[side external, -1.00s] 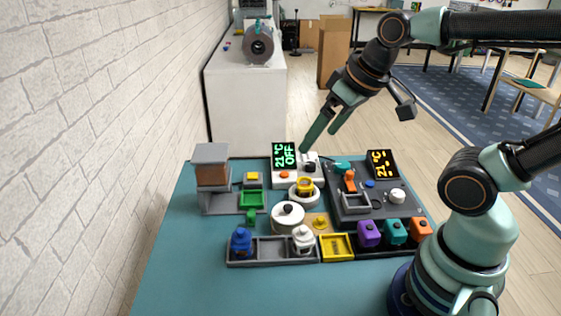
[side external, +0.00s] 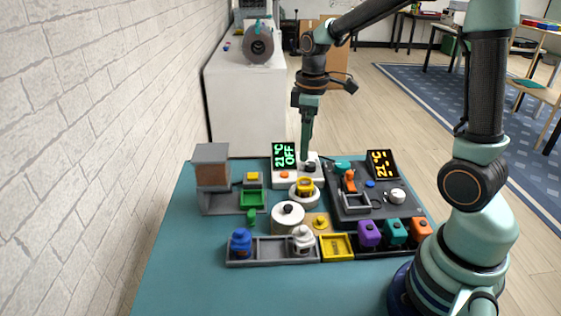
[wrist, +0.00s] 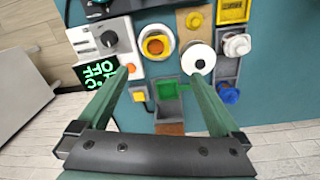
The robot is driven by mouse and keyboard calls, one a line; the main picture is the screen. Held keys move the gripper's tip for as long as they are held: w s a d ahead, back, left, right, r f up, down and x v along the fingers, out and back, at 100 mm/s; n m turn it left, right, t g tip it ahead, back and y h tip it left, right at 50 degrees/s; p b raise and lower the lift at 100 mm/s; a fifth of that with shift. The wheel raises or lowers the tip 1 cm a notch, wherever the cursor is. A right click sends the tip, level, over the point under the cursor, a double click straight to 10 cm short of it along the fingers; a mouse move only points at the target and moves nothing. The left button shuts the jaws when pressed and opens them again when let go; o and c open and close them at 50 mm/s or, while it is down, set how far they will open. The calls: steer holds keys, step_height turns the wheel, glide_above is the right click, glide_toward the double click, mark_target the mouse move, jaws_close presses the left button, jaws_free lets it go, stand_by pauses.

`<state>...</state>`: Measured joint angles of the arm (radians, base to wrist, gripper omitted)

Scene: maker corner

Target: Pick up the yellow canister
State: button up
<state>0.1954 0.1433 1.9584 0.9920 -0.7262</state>
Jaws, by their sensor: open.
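The yellow canister (side external: 304,186) sits upright in a round white holder (side external: 303,199) in the middle of the table. In the wrist view the canister (wrist: 155,45) shows from above as a yellow ring with an orange centre, beyond and between my fingertips. My gripper (side external: 306,156) is open and empty, pointing down near the back of the table, by the white panel with the green display. It is apart from the canister, higher and farther back. In the wrist view my gripper (wrist: 158,82) has its two fingers wide apart.
The white panel (side external: 311,165) stands behind the canister. A white pot with a black knob (side external: 288,217) is close in front. A dark console (side external: 376,203) is to the right and a green tray (side external: 252,199) to the left. Blue (side external: 241,242) and white (side external: 303,241) canisters stand in front.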

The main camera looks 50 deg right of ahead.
mark_target(305, 182)
steer(key=shift+n+g, duration=0.3)
steer(key=shift+n, duration=0.1)
steer(key=f, duration=0.9)
steer(key=d+f, duration=0.1)
steer(key=f, duration=0.4)
steer(key=shift+w+d, duration=0.1)
steer(key=shift+w, duration=0.25)
steer(key=shift+r, duration=0.1)
steer(key=c, duration=1.4)
steer(key=shift+c, duration=0.2)
steer(key=shift+r, duration=0.1)
